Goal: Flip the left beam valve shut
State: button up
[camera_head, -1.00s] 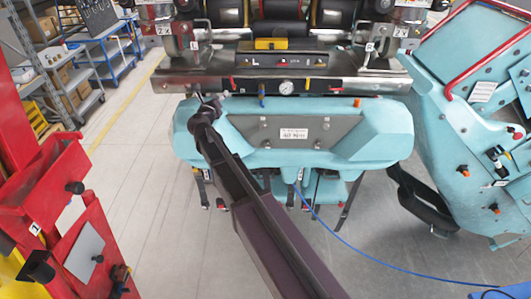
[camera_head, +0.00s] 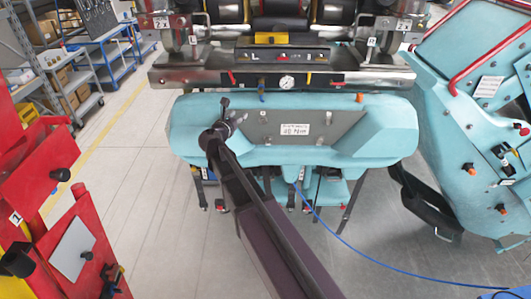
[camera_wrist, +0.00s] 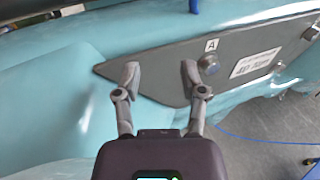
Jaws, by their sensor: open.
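The steel beam (camera_head: 340,77) runs across the machine above a teal bumper (camera_head: 390,137). I cannot tell for sure which is the left beam valve. My gripper (camera_head: 233,110) is open and empty in front of the bumper's left part, below the beam. In the wrist view its spread fingers (camera_wrist: 160,70) show over the grey plate (camera_wrist: 150,82); a blue piece (camera_wrist: 193,5) shows at the top edge.
The grey plate bears a white label (camera_head: 295,129) and a bolt (camera_wrist: 209,64) marked A, right of my fingers. A red cabinet (camera_head: 75,215) stands at the left and a teal panel (camera_head: 455,130) at the right. A blue hose (camera_head: 370,260) lies across the floor.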

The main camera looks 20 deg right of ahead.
jog(key=s+d+f+m+g+b, duration=0.3)
jog(key=s+d+f+m+b, duration=0.4)
jog(key=f+m, duration=0.3)
jog(key=shift+s+d+f+h, duration=0.3)
jog(key=shift+d+f, duration=0.15)
jog(key=shift+f, duration=0.1)
jog(key=s+f+m+g+y+b, duration=0.4)
jog(key=s+f+m+g+b, duration=0.15)
jog(key=s+f+m, duration=0.7)
jog(key=s+a+f+m+g+y+b, duration=0.2)
jog(key=s+a+f+m+g+y, duration=0.2)
jog(key=s+a+f+m+y, duration=0.2)
jog(key=shift+s+a+f+y, duration=0.6)
jog(key=shift+s+a+f, duration=0.35)
jog(key=shift+s+f, duration=0.35)
jog(key=shift+d+g, duration=0.1)
jog(key=shift+g, duration=0.15)
